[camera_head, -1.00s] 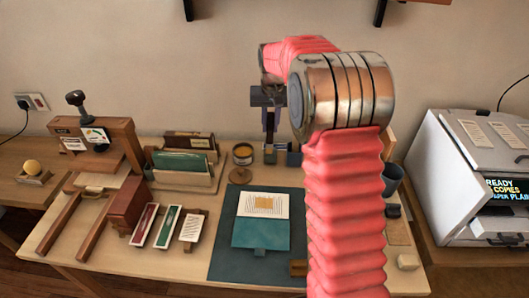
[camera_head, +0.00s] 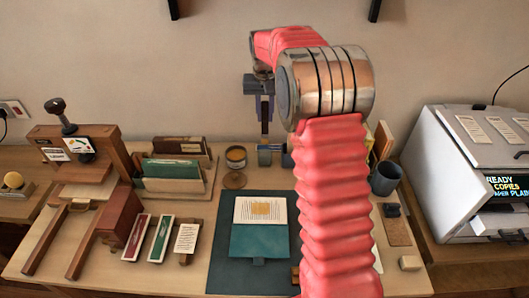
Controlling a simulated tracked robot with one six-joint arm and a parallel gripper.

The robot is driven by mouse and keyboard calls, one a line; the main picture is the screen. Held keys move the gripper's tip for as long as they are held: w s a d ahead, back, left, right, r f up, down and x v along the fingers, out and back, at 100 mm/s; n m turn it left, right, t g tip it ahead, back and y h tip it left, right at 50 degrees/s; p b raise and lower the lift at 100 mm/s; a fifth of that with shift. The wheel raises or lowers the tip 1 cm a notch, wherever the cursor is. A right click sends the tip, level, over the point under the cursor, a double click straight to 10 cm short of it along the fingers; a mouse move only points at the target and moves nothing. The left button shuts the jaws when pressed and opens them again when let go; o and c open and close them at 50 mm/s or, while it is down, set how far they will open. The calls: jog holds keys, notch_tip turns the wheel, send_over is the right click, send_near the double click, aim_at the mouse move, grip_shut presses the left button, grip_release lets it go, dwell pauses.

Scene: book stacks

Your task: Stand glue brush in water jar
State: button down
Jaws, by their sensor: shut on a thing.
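My gripper (camera_head: 265,115) hangs point-down above the back of the table, left of my arm's big metal joint. It is shut on a thin, dark upright piece, which I take to be the glue brush; its outline is hard to tell from the fingers. A blue-grey round jar (camera_head: 386,177), which looks like the water jar, stands on the table right of my arm. Its water cannot be made out. The gripper is well to the left of this jar and apart from it.
A glue pot (camera_head: 236,157) stands at the back, beside small grey and blue blocks (camera_head: 264,156). A card rack (camera_head: 168,188) and wooden press (camera_head: 110,150) stand left, a copier (camera_head: 465,180) right. My red arm hides the table's right middle.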

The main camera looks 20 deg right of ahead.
aim_at(265, 134)
jog(key=shift+f, duration=2.2)
jog(key=shift+f, duration=2.5)
jog(key=c, duration=1.6)
grip_release()
jog(key=shift+f, duration=0.1)
jog(key=shift+o, duration=0.2)
jog(key=r, duration=0.7)
jog(key=s+r, duration=0.1)
jog(key=r, duration=0.3)
jog(key=shift+a, duration=0.3)
jog(key=shift+s+r, duration=0.2)
jog(key=shift+r, duration=0.4)
